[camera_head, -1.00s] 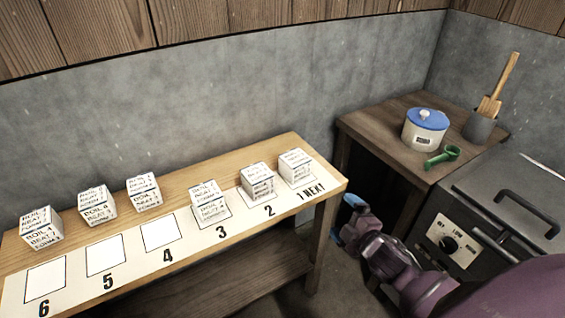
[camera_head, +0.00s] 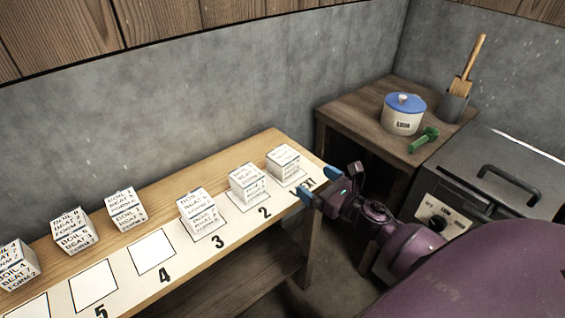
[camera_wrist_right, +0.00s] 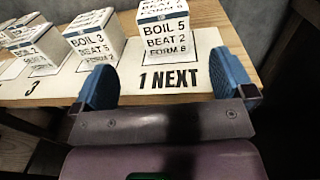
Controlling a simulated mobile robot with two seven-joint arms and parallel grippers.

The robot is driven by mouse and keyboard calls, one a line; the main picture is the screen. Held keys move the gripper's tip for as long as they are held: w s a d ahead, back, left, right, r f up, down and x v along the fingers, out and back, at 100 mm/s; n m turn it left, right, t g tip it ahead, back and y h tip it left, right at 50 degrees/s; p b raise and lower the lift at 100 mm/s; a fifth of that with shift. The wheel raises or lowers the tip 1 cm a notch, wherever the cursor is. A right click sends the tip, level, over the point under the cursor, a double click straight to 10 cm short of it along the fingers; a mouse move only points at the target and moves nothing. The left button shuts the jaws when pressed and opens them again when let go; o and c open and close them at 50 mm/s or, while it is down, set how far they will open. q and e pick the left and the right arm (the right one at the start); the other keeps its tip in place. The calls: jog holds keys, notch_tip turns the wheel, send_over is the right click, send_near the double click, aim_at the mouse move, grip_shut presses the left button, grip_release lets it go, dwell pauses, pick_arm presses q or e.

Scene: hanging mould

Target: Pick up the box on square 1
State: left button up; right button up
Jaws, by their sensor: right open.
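The box on square 1 (camera_head: 283,159) is a small white cube with printed text at the right end of the bench. In the right wrist view the box (camera_wrist_right: 166,35) reads "BOIL 5, BEAT 2, FORM 8" and stands upright just beyond the "1 NEXT" label. My right gripper (camera_head: 319,186) is at the bench's right front edge, short of the box and not touching it. In the right wrist view its two blue fingers (camera_wrist_right: 166,85) are spread apart with nothing between them. My left gripper is not in view.
Similar boxes stand on square 2 (camera_head: 247,183) and square 3 (camera_head: 199,211), close to the left. Several more stand along the bench's back. Square 4 (camera_head: 152,250) is empty. A side table (camera_head: 343,107) holds a blue-lidded pot (camera_head: 403,116) and a green scoop (camera_head: 424,140).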

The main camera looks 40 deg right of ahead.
aim_at(292, 164)
jog(key=w, duration=0.5)
jog(key=shift+a, duration=0.4)
jog(key=shift+w+a, duration=0.2)
jog(key=shift+w, duration=2.6)
